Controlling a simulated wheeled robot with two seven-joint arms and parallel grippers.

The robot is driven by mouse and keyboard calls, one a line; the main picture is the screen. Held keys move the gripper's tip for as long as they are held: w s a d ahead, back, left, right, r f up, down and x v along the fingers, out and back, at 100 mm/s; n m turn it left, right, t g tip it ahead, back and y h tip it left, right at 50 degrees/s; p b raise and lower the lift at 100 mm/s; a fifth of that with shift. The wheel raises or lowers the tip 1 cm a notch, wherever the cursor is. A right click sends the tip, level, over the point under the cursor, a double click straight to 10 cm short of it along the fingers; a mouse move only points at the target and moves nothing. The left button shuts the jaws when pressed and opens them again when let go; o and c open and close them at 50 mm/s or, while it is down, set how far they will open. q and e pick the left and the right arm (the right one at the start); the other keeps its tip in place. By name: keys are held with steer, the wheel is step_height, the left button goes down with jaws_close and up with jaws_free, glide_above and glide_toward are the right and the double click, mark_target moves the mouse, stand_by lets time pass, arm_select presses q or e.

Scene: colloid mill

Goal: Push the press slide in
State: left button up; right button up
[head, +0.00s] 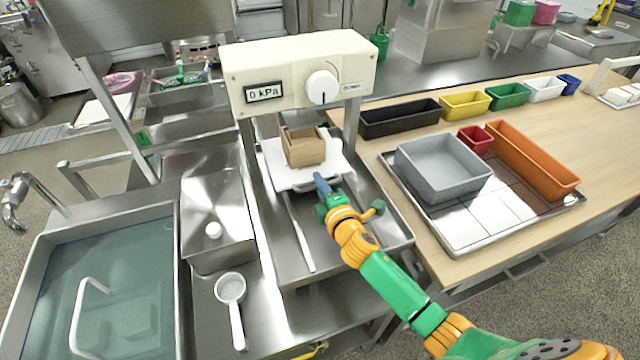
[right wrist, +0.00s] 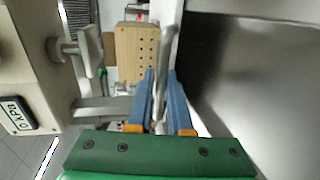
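The press slide (head: 304,179) is a white plate sticking out at the front of the cream press, between its metal posts. A brown wooden box (head: 304,147) stands on it; a wooden block with holes (right wrist: 136,52) shows in the right wrist view. My right gripper (head: 321,182) is at the slide's front edge, its blue fingers pointing towards the press. In the right wrist view a thin grey bar (right wrist: 160,88) runs between the two fingers, which stand close on either side; I cannot tell whether they clamp it. My left gripper is not in view.
The press head (head: 300,68) carries a 0 kPa display and a white knob. A sink (head: 110,270) and a white ladle (head: 231,290) lie to the left. A tray (head: 455,243) with a grey bin (head: 440,165) and an orange bin (head: 532,160) stands on the right bench.

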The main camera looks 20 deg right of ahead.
steer(key=shift+o, duration=0.4)
steer(key=shift+w, duration=0.2)
steer(key=shift+s, duration=0.1)
steer(key=v, duration=0.7)
steer(key=shift+p, duration=0.35)
